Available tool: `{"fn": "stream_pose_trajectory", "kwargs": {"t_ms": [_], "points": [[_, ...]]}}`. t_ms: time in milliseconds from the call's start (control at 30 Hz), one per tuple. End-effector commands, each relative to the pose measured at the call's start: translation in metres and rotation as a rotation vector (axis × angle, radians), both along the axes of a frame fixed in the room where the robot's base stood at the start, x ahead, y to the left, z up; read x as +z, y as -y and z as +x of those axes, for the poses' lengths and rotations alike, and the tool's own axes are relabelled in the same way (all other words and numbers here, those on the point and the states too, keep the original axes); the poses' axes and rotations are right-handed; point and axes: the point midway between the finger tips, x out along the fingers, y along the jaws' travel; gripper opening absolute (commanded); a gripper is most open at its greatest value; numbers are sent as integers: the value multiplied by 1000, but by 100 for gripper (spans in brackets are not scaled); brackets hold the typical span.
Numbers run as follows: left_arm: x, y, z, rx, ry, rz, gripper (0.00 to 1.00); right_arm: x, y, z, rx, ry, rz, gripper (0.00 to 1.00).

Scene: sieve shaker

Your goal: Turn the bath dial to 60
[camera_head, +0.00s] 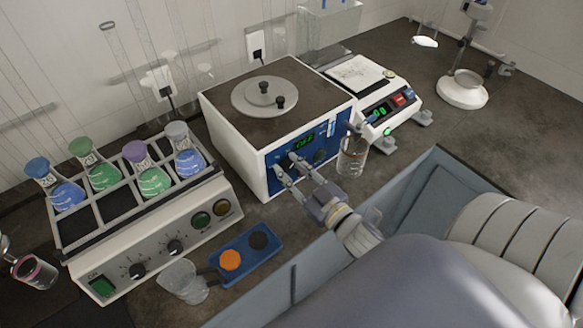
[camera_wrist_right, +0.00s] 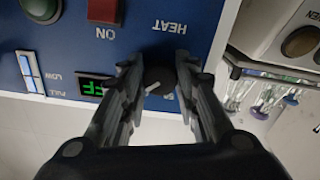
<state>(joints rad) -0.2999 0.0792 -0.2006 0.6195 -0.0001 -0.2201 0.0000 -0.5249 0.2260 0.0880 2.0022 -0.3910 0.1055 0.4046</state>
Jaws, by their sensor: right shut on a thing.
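The water bath (camera_head: 262,118) is a white box with a dark top, a round grey lid and a blue front panel (camera_head: 275,182). Its green display (camera_head: 304,143) appears to read OFF. In the right wrist view part of the display (camera_wrist_right: 92,87) shows upside down. The dark round bath dial (camera_wrist_right: 157,80) has a pale pointer mark and sits below the upside-down HEAT label. My right gripper (camera_head: 287,166) reaches the panel, and its fingers (camera_wrist_right: 158,66) are shut on the dial, one on each side. They hide most of the dial's scale. My left gripper is not in view.
A shaker (camera_head: 150,245) with several stoppered flasks stands left of the bath. A blue tray (camera_head: 246,256) and another beaker (camera_head: 184,281) lie in front.

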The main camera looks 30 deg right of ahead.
Motion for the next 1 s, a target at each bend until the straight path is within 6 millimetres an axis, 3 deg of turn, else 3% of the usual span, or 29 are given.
{"fn": "stream_pose_trajectory", "kwargs": {"t_ms": [500, 1000], "points": [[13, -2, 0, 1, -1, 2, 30, 1, 1, 0, 0, 26, -331, 5], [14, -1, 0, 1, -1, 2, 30, 0, 1, 0, 0, 31, -400, 5]]}}
